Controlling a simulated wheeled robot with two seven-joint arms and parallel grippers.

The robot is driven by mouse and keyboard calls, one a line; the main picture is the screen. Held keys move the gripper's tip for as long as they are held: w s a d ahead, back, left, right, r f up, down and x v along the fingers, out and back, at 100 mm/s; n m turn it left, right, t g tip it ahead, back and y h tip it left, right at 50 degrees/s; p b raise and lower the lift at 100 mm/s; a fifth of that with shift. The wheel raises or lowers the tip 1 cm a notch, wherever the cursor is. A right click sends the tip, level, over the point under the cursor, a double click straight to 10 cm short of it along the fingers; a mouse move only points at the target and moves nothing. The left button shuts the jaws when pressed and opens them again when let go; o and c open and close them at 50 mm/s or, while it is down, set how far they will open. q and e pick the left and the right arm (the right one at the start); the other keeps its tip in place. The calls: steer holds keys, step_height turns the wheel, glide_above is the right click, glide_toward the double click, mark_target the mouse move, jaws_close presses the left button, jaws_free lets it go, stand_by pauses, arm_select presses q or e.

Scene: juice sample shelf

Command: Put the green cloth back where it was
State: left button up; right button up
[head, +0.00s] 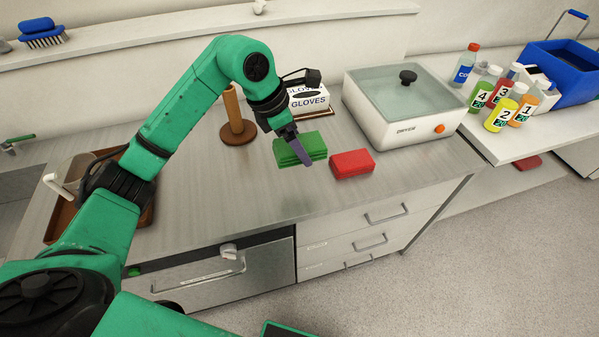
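A folded green cloth (315,143) lies on the grey counter, left of a folded red cloth (352,163). My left gripper (302,156) points down at the green cloth, and its purple-grey finger covers part of it in the picture. Only one finger shows clearly, so I cannot tell whether it is open, shut or touching the cloth. My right gripper is not in view.
A wooden post on a round base (238,130) and a gloves box (308,100) stand behind the cloths. A white dryer (410,125) is to the right. Numbered bottles (500,115) and a blue crate (560,75) stand farther right. A brown tray (60,225) is at left.

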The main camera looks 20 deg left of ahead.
mark_target(277, 147)
arm_select(q)
step_height(277, 147, down, 11)
steer(key=shift+w+f+p, duration=0.1)
steer(key=shift+p, duration=1.05)
steer(key=shift+w+f, duration=0.1)
steer(key=shift+f, duration=0.1)
steer(key=o, duration=1.1)
steer(key=b+v, duration=0.3)
steer(key=v, duration=0.9)
steer(key=shift+w+r, duration=0.1)
steer(key=shift+r, duration=0.05)
